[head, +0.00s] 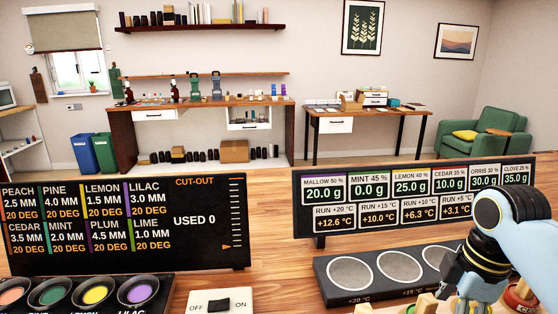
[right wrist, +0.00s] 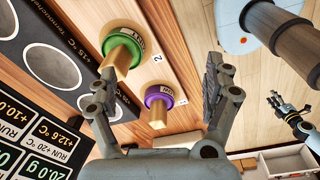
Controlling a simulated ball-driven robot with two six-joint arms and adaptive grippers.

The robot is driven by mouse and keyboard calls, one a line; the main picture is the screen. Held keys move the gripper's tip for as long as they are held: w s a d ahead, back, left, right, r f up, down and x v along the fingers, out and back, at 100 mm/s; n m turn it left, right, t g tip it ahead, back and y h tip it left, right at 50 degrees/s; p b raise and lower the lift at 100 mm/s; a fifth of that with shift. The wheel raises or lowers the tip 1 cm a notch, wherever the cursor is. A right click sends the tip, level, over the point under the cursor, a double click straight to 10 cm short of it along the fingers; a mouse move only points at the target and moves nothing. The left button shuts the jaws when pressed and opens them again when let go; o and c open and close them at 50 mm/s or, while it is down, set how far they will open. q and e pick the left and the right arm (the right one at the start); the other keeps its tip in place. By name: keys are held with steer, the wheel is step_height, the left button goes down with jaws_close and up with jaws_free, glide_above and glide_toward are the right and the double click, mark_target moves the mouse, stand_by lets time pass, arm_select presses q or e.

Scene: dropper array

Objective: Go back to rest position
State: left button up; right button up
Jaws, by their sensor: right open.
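My right gripper (right wrist: 168,95) is open and empty in the right wrist view, its two fingers wide apart. In the head view my right gripper (head: 465,290) hangs at the lower right over the bench, partly cut off by the frame edge. My left gripper (right wrist: 287,108) shows small at the right of the right wrist view, its fingers spread; it is outside the head view.
A dark board with round pads (head: 340,285) lies below the readout panel (head: 375,205). A label screen (head: 125,225) reads USED 0. An OFF/ON switch (head: 217,305) and coloured cups (head: 95,292) stand at the front left. Open floor lies beyond the bench.

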steer(key=s+a+r+m+t+h, duration=0.1)
steer(key=s+r+m+t, duration=0.1)
steer(key=s+m, duration=0.65)
steer(key=s+a+r+m+t, duration=0.15)
steer(key=s+m, duration=0.35)
steer(key=s, duration=0.6)
step_height(320, 180, down, 33)
steer(key=s+d+g+b, duration=0.2)
steer(key=b, duration=0.6)
steer(key=s+f+b, duration=0.3)
steer(key=s+f, duration=0.6)
steer(key=f, duration=0.3)
steer(key=s+d+f+g+b, duration=0.1)
steer(key=s+f+b, duration=0.3)
steer(key=s+f, duration=0.5)
step_height(320, 180, down, 3)
steer(key=shift+s+d, duration=0.15)
steer(key=shift+s, duration=0.05)
steer(key=shift+g, duration=0.25)
